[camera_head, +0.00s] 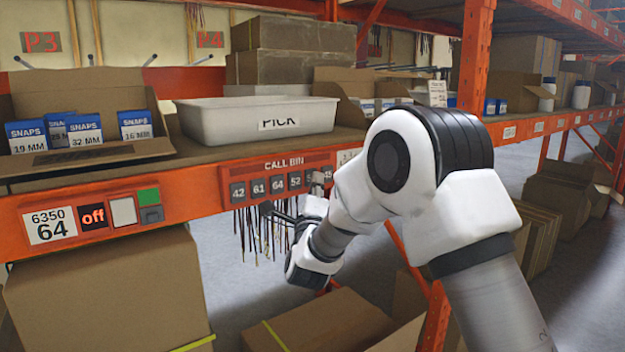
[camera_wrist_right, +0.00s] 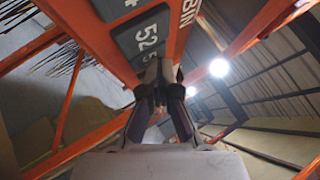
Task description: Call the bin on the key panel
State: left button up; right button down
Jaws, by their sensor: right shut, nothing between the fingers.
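The red key panel (camera_head: 275,168) marked CALL BIN is fixed to the orange shelf beam, with a row of grey keys. Keys 42, 61, 64 and 52 read clearly in the head view; those further right are partly hidden by my right gripper and arm. My right gripper (camera_head: 318,183) is at the right part of the panel, partly hidden by its own wrist. In the right wrist view the gripper (camera_wrist_right: 160,76) is shut and empty, its tips close to the panel beside key 52 (camera_wrist_right: 149,44). I cannot tell whether they touch a key. My left gripper is out of view.
A grey tray (camera_head: 205,124) marked PICK stands on the shelf above the panel. An open carton (camera_head: 85,88) with blue SNAPS boxes is left of it. A display (camera_head: 93,217) reads "off" beside a 6350 64 label. Cartons stand below; dark strands hang under the panel.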

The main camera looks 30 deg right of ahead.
jog(key=shift+s+f+b, duration=0.1)
jog(key=shift+s+b, duration=0.3)
jog(key=shift+b, duration=0.1)
jog(key=shift+s, duration=0.4)
jog(key=s+b, duration=0.2)
jog(key=s, duration=0.1)
jog(key=s+b, duration=0.1)
jog(key=s, duration=0.1)
jog(key=shift+d, duration=0.25)
dwell(0.5)
